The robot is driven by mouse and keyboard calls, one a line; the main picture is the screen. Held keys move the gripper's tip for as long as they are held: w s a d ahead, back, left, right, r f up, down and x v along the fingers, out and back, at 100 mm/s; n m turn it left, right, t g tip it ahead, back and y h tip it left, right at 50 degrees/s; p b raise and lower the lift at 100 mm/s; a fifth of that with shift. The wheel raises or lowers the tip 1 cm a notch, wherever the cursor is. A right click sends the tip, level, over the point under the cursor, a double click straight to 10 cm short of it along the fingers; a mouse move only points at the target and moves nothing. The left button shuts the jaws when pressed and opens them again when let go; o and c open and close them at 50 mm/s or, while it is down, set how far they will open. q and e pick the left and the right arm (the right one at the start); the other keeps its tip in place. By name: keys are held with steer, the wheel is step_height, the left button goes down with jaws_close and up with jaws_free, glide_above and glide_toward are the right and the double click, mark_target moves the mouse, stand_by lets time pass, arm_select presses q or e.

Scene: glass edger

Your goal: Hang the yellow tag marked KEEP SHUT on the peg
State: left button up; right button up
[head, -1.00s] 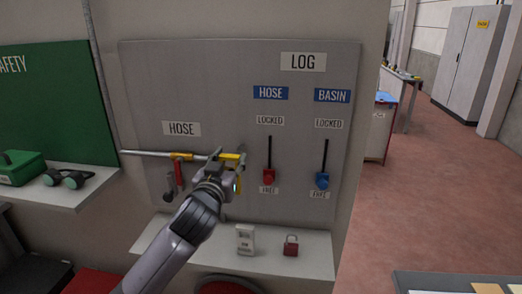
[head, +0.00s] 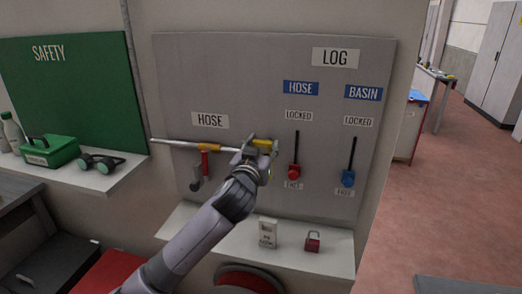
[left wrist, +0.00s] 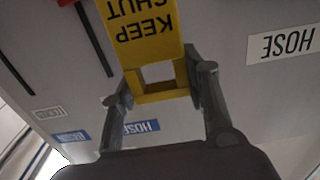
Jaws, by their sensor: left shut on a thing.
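My left gripper (head: 258,152) is in front of the grey board, below and right of the HOSE label. It is shut on the yellow tag (left wrist: 145,35). In the left wrist view the tag's black KEEP SHUT lettering reads upside down, and its open frame end sits between the fingers (left wrist: 160,88). In the head view only a small yellow part of the tag (head: 264,142) shows at the gripper. I cannot make out the peg; the gripper and arm hide part of the board. My right gripper is not in view.
A pipe (head: 180,143) with a red-handled valve (head: 204,162) is left of the gripper. A red lever (head: 294,171) and a blue lever (head: 348,178) are to its right. A shelf (head: 330,262) below holds a red padlock (head: 312,241) and a white box (head: 267,232).

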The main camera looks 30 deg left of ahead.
mark_target(269, 136)
arm_select(q)
steer(key=shift+b+x, duration=0.4)
steer(key=shift+x, duration=1.95)
steer(key=shift+w+f, duration=0.25)
steer(key=shift+f, duration=0.05)
steer(key=shift+a+b, duration=0.1)
steer(key=shift+b, duration=0.2)
steer(key=shift+f, duration=0.15)
steer(key=shift+f, duration=0.1)
steer(key=o, duration=1.2)
steer(key=shift+w+f, duration=0.15)
steer(key=shift+w, duration=0.1)
steer(key=shift+w+f, duration=0.1)
steer(key=shift+w, duration=0.05)
